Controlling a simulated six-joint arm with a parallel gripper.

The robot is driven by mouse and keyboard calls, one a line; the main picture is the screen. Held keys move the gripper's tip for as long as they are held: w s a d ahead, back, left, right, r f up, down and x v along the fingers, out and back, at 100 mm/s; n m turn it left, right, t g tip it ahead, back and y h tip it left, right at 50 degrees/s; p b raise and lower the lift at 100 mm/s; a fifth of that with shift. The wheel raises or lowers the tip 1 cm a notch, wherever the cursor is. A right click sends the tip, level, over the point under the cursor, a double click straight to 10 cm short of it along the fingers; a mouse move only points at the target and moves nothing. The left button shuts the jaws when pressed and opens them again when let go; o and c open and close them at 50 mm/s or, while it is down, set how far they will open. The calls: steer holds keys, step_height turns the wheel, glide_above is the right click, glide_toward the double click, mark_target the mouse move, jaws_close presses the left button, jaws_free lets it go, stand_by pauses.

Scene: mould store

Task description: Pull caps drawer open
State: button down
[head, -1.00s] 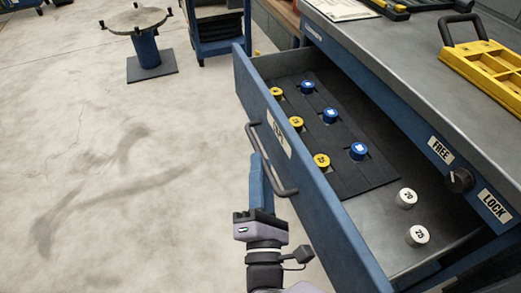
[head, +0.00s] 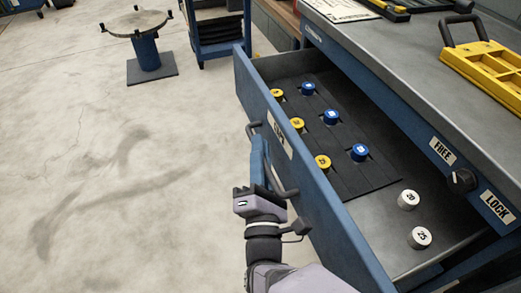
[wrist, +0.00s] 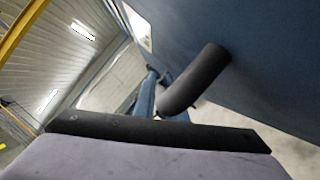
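The caps drawer (head: 345,243) stands pulled out of the blue cabinet. Its blue front carries a label (head: 283,139) that seems to read CAPS. A dark bar handle (head: 287,193) runs along the front and shows close up in the wrist view (wrist: 195,80). My gripper (head: 258,160) is at the handle's middle in the head view, its blue finger part overlapping the bar. Only one finger side shows clearly, so its grip on the bar cannot be made out. Yellow caps (head: 323,162) and blue caps (head: 360,152) sit on a black insert (head: 360,187) in the drawer.
Two white caps, marked 20 (head: 408,200) and 25 (head: 420,238), stand on the drawer floor. A black knob (head: 461,181) sits between FREE and LOCK labels. A yellow tray (head: 485,65) lies on the cabinet top. The floor left of the drawer is clear up to a round stand (head: 146,50).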

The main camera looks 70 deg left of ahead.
steer(key=s, duration=0.3)
steer(key=s+p, duration=0.1)
steer(key=shift+s+f, duration=0.3)
steer(key=shift+s, duration=0.05)
steer(key=c, duration=2.1)
jaws_free()
steer(key=shift+r, duration=0.15)
